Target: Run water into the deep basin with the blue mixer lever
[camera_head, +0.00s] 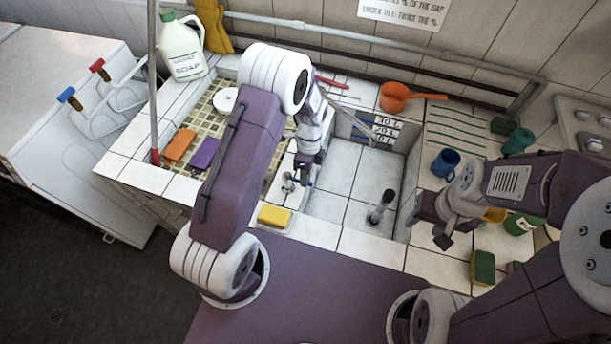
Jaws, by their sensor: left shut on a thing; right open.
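The deep basin (330,207) is tiled white, and its visible floor looks bare. A dark upright pipe (380,207) stands in it. A small metal mixer (288,183) stands at the basin's left edge. My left gripper (304,176) points down beside the mixer and is shut on what appears to be its lever. The fingers hide most of the lever, so its blue colour is hard to make out. My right gripper (430,228) is open and empty over the counter at the basin's right edge.
A yellow sponge (274,216) lies at the front ledge. Left are orange (180,144) and purple (206,154) blocks and a soap jug (182,47). An orange pan (396,96) sits behind; a blue mug (446,163) and green sponge (483,267) are right.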

